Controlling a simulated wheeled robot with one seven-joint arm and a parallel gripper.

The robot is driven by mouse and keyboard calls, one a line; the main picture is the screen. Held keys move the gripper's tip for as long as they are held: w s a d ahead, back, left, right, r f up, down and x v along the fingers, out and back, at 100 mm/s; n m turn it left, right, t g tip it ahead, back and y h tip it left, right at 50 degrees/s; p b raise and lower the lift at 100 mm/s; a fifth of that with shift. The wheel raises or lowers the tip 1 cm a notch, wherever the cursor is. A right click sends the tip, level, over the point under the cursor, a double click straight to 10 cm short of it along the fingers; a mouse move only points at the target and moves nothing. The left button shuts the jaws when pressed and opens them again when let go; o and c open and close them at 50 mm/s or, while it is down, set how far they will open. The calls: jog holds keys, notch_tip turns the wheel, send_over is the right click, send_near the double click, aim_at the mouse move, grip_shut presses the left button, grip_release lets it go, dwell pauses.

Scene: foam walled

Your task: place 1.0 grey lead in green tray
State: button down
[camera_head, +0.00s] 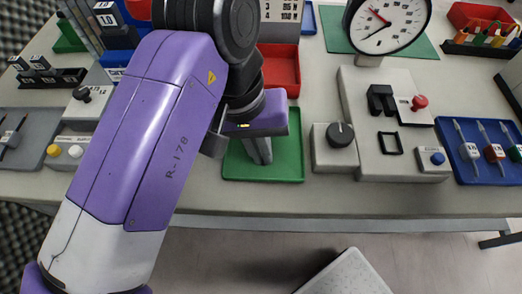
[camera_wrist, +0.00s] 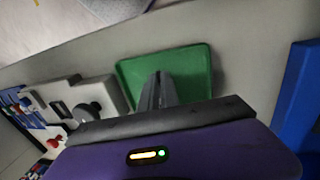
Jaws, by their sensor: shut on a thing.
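The green tray (camera_head: 285,172) lies flat near the front edge of the bench, in the middle of the head view. It also shows in the wrist view (camera_wrist: 190,62), behind my fingers. My gripper (camera_head: 262,158) is over the tray, its fingers pointing down and close together. In the wrist view the dark grey fingers (camera_wrist: 158,88) are shut against the green surface. The thing held between them is hidden, so I cannot make out the grey lead or its label. I cannot tell whether it touches the tray.
A red tray (camera_head: 281,70) lies behind the green one. A control box with a black knob (camera_head: 340,134) stands just right of it. A blue tray (camera_head: 469,171) with several leads is at the far right. A dial gauge (camera_head: 388,24) stands at the back.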

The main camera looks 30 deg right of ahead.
jog(key=shift+f, duration=0.45)
jog(key=shift+f, duration=0.1)
jog(key=c, duration=1.6)
grip_release()
notch_tip(320, 180, up, 12)
jog(key=w+a+p, duration=0.1)
jog(key=a+p, duration=0.1)
jog(key=shift+w, duration=0.25)
jog(key=shift+d, duration=0.1)
